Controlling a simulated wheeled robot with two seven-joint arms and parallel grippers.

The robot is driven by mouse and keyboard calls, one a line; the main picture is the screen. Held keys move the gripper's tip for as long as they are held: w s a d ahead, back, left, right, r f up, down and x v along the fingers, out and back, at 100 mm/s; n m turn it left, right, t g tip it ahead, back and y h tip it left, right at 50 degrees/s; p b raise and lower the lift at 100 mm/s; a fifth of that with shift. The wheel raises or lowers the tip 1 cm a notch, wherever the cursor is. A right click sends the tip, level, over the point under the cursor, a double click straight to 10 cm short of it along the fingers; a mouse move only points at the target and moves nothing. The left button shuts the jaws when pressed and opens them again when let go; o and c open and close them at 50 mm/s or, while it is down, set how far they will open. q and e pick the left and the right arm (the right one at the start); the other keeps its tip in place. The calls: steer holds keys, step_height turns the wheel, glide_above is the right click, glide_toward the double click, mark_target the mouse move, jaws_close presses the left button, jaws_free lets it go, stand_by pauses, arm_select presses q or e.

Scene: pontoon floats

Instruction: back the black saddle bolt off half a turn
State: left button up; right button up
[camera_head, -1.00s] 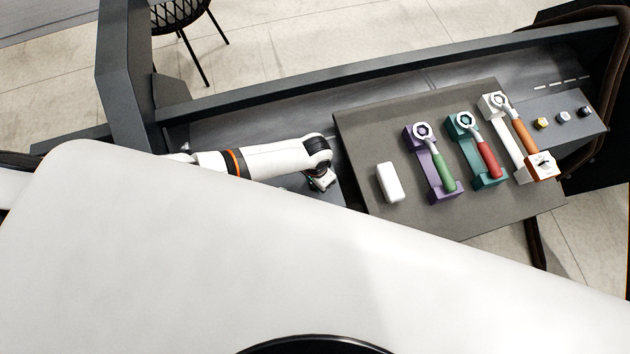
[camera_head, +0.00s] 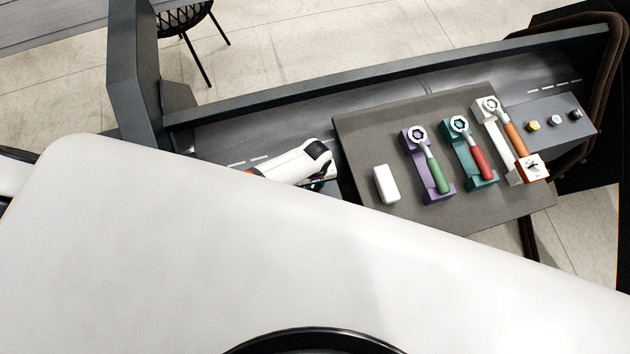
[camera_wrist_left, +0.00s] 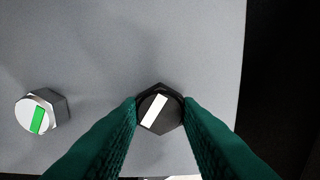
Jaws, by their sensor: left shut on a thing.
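The black saddle bolt (camera_wrist_left: 157,112) is a dark hex head with a white stripe, in the middle of the left wrist view. The stripe leans, its top to the right. My left gripper (camera_wrist_left: 161,103) has green ribbed fingers, one on each side of the head, and is shut on it. A silver bolt with a green stripe (camera_wrist_left: 40,113) stands apart to the left on the same grey plate. My right gripper is not in view.
The grey mat (camera_head: 375,140) bears a white block (camera_head: 386,184) and a green-handled wrench (camera_head: 432,170), a red-handled wrench (camera_head: 474,153) and an orange-handled wrench (camera_head: 512,135) in holders. Several small bolts stand at right. The plate's right edge drops to dark space in the wrist view.

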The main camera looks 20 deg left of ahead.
arm_select(q)
steer(key=shift+r+n+p, duration=0.15)
steer(key=shift+n+p, duration=0.3)
steer(key=shift+n, duration=0.65)
steer(key=o, duration=0.8)
step_height(320, 180, up, 6)
steer(key=p, duration=0.6)
